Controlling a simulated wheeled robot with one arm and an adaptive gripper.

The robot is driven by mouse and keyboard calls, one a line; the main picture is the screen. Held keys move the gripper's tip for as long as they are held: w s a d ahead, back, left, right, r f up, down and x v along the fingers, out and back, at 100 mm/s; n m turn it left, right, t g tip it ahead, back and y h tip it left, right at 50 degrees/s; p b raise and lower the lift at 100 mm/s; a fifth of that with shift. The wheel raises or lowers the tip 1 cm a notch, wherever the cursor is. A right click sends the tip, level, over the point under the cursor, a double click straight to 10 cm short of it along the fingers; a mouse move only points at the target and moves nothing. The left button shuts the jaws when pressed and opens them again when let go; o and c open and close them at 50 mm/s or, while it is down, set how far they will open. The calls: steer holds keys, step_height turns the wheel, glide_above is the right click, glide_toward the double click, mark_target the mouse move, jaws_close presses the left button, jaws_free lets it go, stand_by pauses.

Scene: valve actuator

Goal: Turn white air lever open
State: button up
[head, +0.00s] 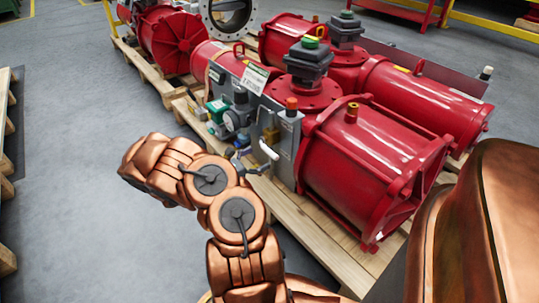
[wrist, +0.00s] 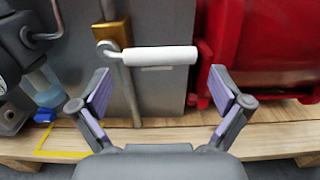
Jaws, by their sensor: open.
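The white air lever (wrist: 160,56) lies level in the wrist view, in front of a grey panel. Its left end joins a thin metal rod beside a brass block (wrist: 117,38). My gripper (wrist: 160,90) is open, with one purple-padded finger to the lower left of the lever and the other to its lower right. The fingers look apart from the lever. In the head view the white lever (head: 268,150) shows small on the grey panel of the red actuator (head: 370,160).
The actuators stand on wooden pallets (head: 325,255). A red cylinder (wrist: 270,45) is close on the right of the lever in the wrist view. A dark fitting (wrist: 15,60) with a bent metal rod is on the left. Grey floor is open at the head view's left.

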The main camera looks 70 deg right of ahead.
mark_target(267, 153)
steer(key=shift+b+x, duration=0.8)
steer(key=shift+x, duration=1.85)
steer(key=shift+c, duration=0.4)
